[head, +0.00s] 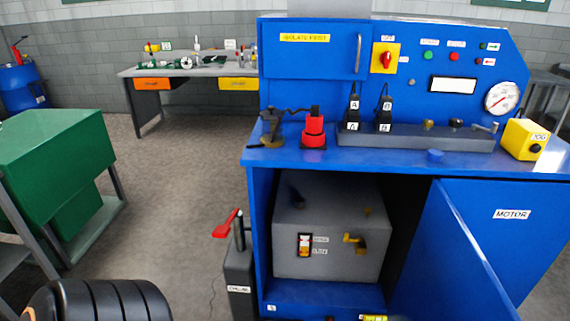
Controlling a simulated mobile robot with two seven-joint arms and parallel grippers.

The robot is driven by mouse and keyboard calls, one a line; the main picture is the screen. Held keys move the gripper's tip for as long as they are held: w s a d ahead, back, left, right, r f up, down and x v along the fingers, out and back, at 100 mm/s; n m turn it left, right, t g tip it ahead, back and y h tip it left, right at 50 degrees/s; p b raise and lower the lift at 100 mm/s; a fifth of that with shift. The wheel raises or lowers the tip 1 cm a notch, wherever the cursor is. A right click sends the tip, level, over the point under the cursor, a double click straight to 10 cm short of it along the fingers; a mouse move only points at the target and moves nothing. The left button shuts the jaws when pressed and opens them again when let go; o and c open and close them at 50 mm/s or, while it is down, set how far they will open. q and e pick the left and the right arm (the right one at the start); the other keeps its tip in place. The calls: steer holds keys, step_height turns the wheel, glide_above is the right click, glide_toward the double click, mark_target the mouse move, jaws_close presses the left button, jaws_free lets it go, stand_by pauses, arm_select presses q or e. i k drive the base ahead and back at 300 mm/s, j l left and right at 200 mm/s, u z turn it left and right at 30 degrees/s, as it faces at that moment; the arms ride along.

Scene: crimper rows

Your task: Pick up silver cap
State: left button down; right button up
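I cannot pick out a silver cap for certain. On the grey manifold bar (415,138) on the blue bench top sit a brass fitting (428,124), a dark fitting (456,122) and a small silvery piece (486,127) at the right end. Small metallic items on the far workbench (195,70) are too small to identify.
The blue bench's motor door (470,245) stands open, showing a grey tank (330,240). A red-and-black part (314,130) and a yellow box (523,139) stand on top.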

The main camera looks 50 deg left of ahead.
mark_target(299, 201)
steer(key=u, duration=1.5)
steer(key=i+j+u, duration=0.3)
steer(key=i+j, duration=0.3)
steer(key=i+j+u, duration=0.15)
steer(key=i, duration=0.3)
steer(key=i+j+u, duration=0.1)
steer(key=i, duration=0.4)
